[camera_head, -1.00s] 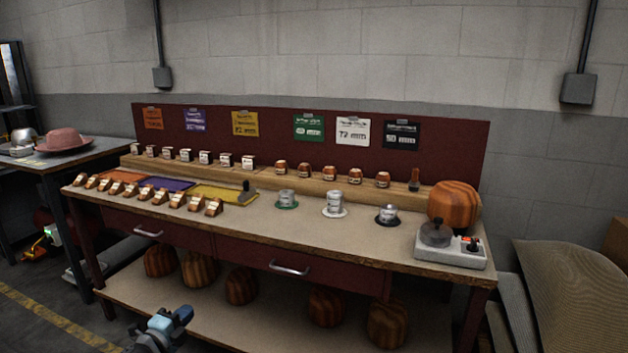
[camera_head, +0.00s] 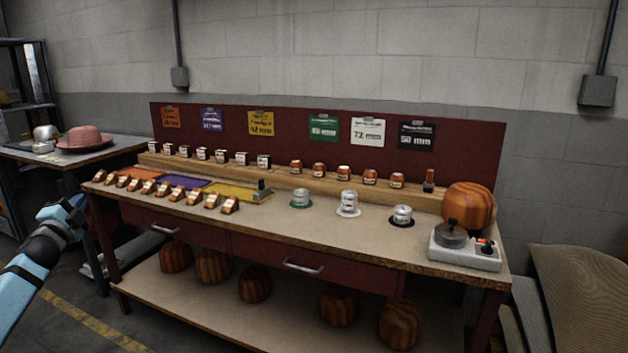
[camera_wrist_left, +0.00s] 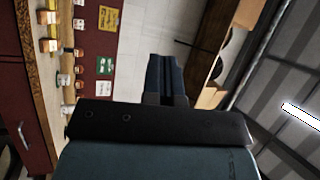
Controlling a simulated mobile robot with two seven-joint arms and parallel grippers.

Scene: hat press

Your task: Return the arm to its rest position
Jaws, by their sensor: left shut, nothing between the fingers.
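My left gripper (camera_head: 78,203) is at the left edge of the head view, in front of and left of the workbench (camera_head: 330,228). It is blue and dark, raised off the floor and apart from the bench. In the left wrist view its dark fingers (camera_wrist_left: 165,75) are together with nothing between them. The wrist view is turned on its side, with the bench along its left. My right gripper shows in neither view.
The workbench carries wooden blocks, metal pieces on coloured discs and a small hotplate-like device (camera_head: 465,250). A side table (camera_head: 70,155) with a pink hat (camera_head: 85,138) stands at the left. Wooden hat forms sit on the lower shelf. Floor at the front left is open.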

